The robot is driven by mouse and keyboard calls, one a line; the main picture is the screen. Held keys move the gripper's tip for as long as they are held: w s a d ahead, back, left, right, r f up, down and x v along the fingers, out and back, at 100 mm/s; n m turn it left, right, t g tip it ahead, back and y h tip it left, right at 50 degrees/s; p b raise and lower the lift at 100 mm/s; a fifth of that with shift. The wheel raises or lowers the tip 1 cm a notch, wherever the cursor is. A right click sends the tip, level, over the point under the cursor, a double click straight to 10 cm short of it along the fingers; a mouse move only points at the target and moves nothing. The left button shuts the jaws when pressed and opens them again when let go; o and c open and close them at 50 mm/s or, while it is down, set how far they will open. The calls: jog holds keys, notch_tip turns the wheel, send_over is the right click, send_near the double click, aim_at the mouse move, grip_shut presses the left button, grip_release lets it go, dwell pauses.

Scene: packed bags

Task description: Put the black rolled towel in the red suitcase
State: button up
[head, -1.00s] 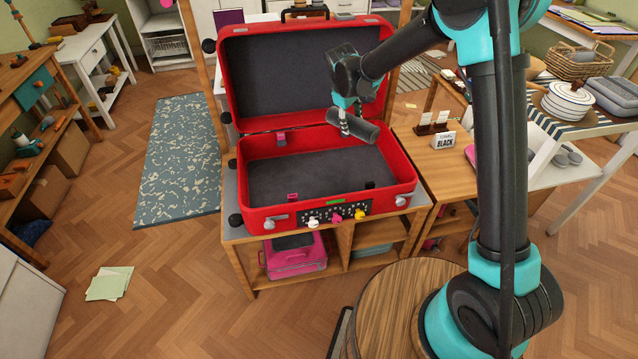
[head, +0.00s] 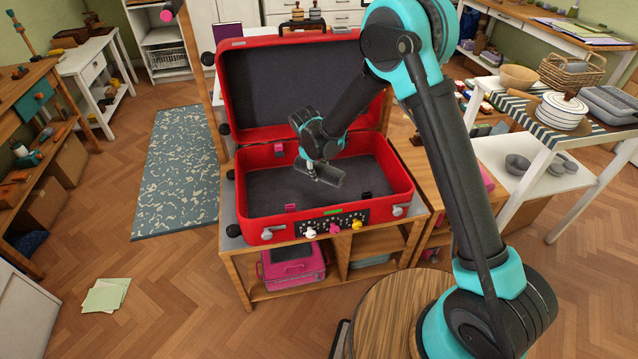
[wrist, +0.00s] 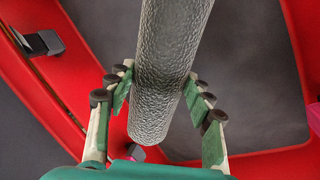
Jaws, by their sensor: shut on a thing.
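The red suitcase (head: 408,186) stands open on a wooden stand, its lid upright at the back and its dark lining bare. My gripper (head: 316,168) is inside the opening, over the middle of the base, shut on the black rolled towel (head: 331,174). In the wrist view the towel (wrist: 166,75) looks like a grey textured roll between the fingers of my gripper (wrist: 155,100), with the red suitcase wall (wrist: 50,85) around it. I cannot tell whether the towel touches the suitcase floor.
The suitcase's front panel has coloured knobs (head: 334,228) and latches. A pink case (head: 293,266) sits on the shelf below. A wooden side table (head: 432,170) stands to the right, partly behind my arm. A white table (head: 548,140) with dishes is farther right.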

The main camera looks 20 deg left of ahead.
jog(key=shift+f, duration=3.7)
jog(key=shift+f, duration=0.1)
jog(key=o, duration=1.3)
jog(key=v, duration=1.2)
